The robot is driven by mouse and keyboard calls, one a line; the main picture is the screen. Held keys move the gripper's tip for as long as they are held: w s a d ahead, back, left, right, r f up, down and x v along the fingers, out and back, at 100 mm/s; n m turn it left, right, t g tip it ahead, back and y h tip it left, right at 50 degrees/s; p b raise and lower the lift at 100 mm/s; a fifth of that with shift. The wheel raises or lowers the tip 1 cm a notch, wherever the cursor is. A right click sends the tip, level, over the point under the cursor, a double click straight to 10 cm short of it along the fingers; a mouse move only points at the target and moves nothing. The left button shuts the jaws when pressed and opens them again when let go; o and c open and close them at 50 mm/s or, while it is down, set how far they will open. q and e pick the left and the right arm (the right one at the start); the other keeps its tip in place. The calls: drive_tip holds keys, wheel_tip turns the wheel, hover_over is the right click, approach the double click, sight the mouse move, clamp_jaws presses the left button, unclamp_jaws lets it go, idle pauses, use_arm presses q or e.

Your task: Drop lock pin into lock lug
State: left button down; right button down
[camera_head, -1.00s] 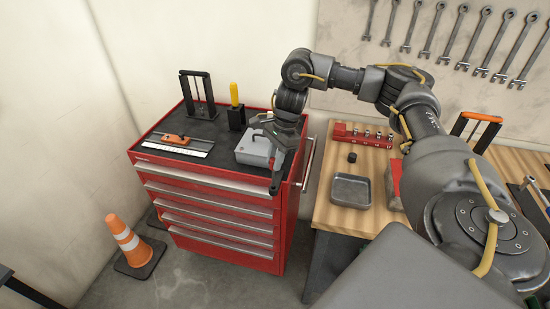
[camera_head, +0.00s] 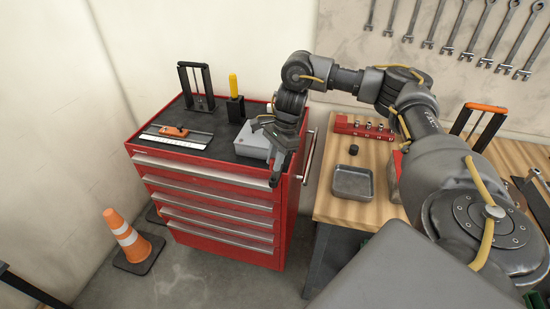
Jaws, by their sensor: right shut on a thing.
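My right gripper (camera_head: 277,168) hangs pointing down at the front right corner of the red cabinet's top, just right of a grey metal box (camera_head: 251,143). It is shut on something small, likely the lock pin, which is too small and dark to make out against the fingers. I cannot tell whether the fingers touch the box or the cabinet edge. No lock lug can be made out; the gripper and wrist hide part of the box's right side. My left gripper is not in view.
The red drawer cabinet (camera_head: 207,185) carries a ruler (camera_head: 172,142), a yellow-handled tool (camera_head: 234,86) and a black stand (camera_head: 198,103). A wooden bench (camera_head: 338,208) at right holds a grey tray (camera_head: 352,182) and a red socket rack (camera_head: 363,127). A traffic cone (camera_head: 128,238) stands on the floor at left.

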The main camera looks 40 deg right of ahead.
drive_tip(key=shift+f+b, duration=1.5)
drive_tip(key=shift+f, duration=0.8)
drive_tip(key=c, duration=1.2)
unclamp_jaws()
drive_tip(key=shift+o, duration=0.2)
drive_tip(key=shift+r, duration=0.1)
drive_tip(key=p+v, duration=0.1)
drive_tip(key=v, duration=0.9)
drive_tip(key=shift+r+p, duration=0.35)
